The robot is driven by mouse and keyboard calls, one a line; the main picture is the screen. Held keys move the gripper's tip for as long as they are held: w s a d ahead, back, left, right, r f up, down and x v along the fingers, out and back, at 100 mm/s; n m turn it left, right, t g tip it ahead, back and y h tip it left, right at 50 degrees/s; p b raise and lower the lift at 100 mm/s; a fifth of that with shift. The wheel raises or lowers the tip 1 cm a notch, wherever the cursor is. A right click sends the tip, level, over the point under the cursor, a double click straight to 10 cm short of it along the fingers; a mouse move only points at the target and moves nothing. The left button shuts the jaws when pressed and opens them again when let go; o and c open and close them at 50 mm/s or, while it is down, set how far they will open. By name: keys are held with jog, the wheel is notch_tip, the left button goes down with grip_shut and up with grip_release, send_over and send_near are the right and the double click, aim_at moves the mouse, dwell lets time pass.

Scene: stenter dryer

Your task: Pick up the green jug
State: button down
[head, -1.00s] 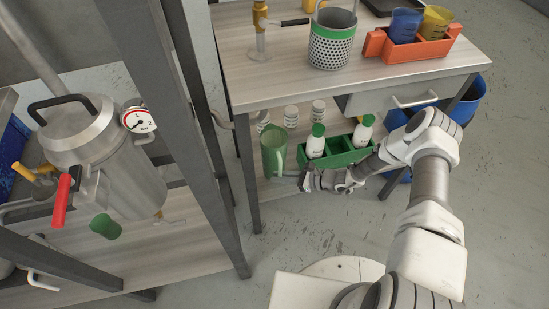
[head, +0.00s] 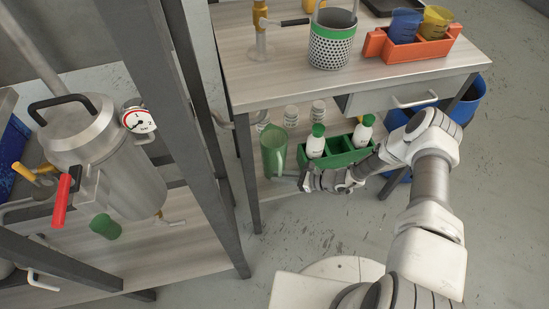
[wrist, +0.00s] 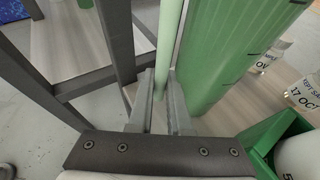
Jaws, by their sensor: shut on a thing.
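The green jug (head: 273,150) stands upright at the left end of the lower shelf, under the table top. In the wrist view its ribbed body (wrist: 228,50) fills the upper right and its pale green upright handle (wrist: 168,42) runs down between my fingers. My gripper (wrist: 161,105) is shut on the handle, one finger on each side. In the head view my gripper (head: 287,179) reaches the jug low from the right. I cannot tell whether the jug's base touches the shelf.
A green crate (head: 340,158) with white green-capped bottles (head: 316,142) is close to the right of the jug. Several small labelled jars (head: 291,116) stand behind. The table top (head: 270,85) overhangs the jug, and a table leg (head: 248,175) is just left.

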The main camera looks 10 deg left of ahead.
aim_at(281, 161)
jog(key=shift+r, duration=0.1)
notch_tip(281, 161, up, 10)
jog(key=p, duration=0.3)
dwell(0.3)
jog(key=shift+s, duration=0.1)
dwell(0.5)
